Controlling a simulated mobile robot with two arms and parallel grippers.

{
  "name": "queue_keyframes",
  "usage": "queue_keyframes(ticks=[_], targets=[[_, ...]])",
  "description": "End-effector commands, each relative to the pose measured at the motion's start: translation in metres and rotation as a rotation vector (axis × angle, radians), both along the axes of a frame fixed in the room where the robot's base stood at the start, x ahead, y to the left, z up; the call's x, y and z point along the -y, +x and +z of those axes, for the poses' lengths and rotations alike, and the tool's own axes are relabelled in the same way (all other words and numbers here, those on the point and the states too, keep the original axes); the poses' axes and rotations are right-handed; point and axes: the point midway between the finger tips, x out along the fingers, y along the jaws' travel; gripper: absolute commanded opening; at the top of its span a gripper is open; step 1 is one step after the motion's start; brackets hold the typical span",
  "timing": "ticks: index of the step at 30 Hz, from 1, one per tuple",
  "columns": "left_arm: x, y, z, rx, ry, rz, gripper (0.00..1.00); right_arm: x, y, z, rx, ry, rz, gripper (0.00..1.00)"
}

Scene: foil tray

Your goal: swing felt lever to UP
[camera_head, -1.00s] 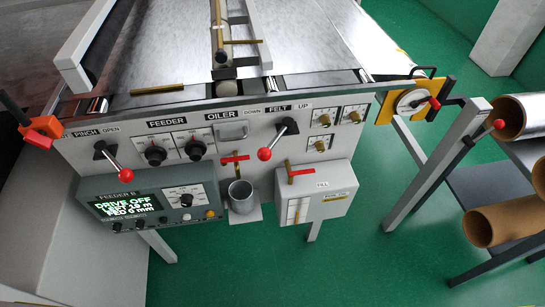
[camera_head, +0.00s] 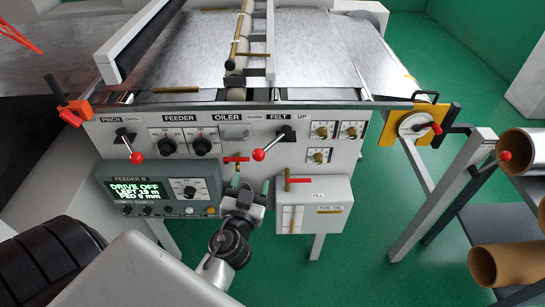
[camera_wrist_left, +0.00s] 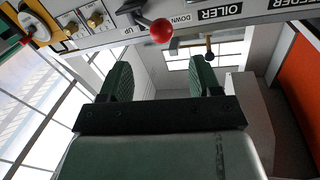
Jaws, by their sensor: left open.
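The felt lever (camera_head: 272,144) is on the feeder's front panel, between the DOWN and UP labels. Its red ball (camera_head: 258,155) points down and to the left, on the DOWN side. In the left wrist view the red ball (camera_wrist_left: 161,30) hangs beyond the fingertips, near the top. My left gripper (camera_head: 243,196) is in front of the panel, below and slightly left of the ball, apart from it. In the wrist view its two green-padded fingers (camera_wrist_left: 160,75) are spread with nothing between them. My right gripper is not in view.
A red-handled oiler valve (camera_head: 236,159) is close above my left gripper. A white box with a red handle (camera_head: 300,181) stands right of it. The pinch lever (camera_head: 130,146) and display unit (camera_head: 150,190) are left. A handwheel (camera_head: 418,125) is at the right.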

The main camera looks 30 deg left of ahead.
Motion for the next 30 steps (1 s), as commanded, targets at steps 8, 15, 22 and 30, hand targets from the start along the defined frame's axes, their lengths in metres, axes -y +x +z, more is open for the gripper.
queue_keyframes(ticks=[8,15,22,30], targets=[[-0.018,0.048,0.005,0.0,0.003,0.0,0.63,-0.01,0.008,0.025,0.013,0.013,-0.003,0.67],[-0.03,0.083,0.002,-0.003,0.001,-0.001,0.63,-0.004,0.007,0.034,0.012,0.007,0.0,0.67],[-0.035,0.095,0.0,-0.002,0.0,-0.001,0.63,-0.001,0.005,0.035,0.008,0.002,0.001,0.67],[-0.035,0.095,-0.001,-0.003,0.0,-0.001,0.57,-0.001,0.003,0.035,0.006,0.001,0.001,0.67]])
